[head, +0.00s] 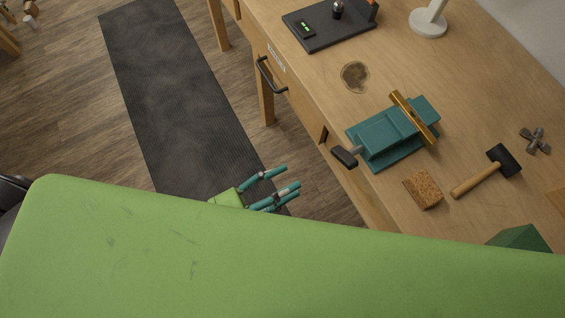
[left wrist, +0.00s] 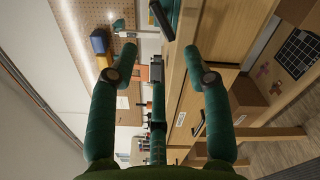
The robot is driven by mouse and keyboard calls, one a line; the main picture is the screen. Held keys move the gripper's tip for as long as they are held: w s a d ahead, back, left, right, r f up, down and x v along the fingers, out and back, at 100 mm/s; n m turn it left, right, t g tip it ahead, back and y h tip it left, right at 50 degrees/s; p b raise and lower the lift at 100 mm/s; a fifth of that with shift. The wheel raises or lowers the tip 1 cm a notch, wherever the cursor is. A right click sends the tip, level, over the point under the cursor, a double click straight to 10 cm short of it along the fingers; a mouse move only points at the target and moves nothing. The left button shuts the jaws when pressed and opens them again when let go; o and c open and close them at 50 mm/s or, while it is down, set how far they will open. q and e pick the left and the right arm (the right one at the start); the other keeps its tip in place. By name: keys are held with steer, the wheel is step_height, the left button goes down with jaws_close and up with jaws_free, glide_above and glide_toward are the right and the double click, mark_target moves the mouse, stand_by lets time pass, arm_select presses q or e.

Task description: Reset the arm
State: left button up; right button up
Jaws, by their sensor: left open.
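My left gripper (head: 283,186) shows in the head view as teal fingers on a green wrist, just past the edge of a large green surface. It is over the floor beside the front edge of the workbench (head: 300,88). Its fingers are spread apart, with nothing between them. In the left wrist view the open fingers of my left gripper (left wrist: 158,80) frame the side of the bench and a drawer front. My right gripper is not in view.
On the bench are a teal vise (head: 385,138) with a brass bar, a hammer (head: 487,172), a cork block (head: 423,189), a black device base (head: 330,25) and a white lamp base (head: 428,22). A drawer handle (head: 266,78) sticks out. A dark mat (head: 175,90) lies on the floor.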

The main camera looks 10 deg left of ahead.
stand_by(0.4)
arm_select(q)
steer(key=w+a+f+n+y, duration=0.3)
steer(key=a+f+n+y, duration=0.15)
steer(key=f+n, duration=0.4)
steer(key=w+a+f+n+y, duration=0.35)
steer(key=a+f+n, duration=0.3)
steer(key=f, duration=0.25)
steer(key=w+a+f+n+y, duration=0.4)
steer(key=a+f+n, duration=0.1)
steer(key=f+n, duration=0.35)
steer(key=s+a+f+n+g+y, duration=0.2)
steer(key=s+a+f+n+g, duration=0.15)
steer(key=s+f+n, duration=0.55)
steer(key=s+a+f+n+g+y, duration=0.1)
steer(key=s+a+f+n+g, duration=0.3)
steer(key=f+n, duration=0.6)
steer(key=s+d+f+n+g, duration=0.1)
steer(key=s+d+n, duration=0.1)
steer(key=s+n, duration=0.4)
steer(key=s+d+f+n+g, duration=0.1)
steer(key=s+d+n, duration=0.1)
steer(key=s+n, duration=0.5)
steer(key=shift+d+f+h, duration=0.15)
steer(key=shift+d+h, duration=0.1)
steer(key=shift+h, duration=0.15)
steer(key=shift+g, duration=0.25)
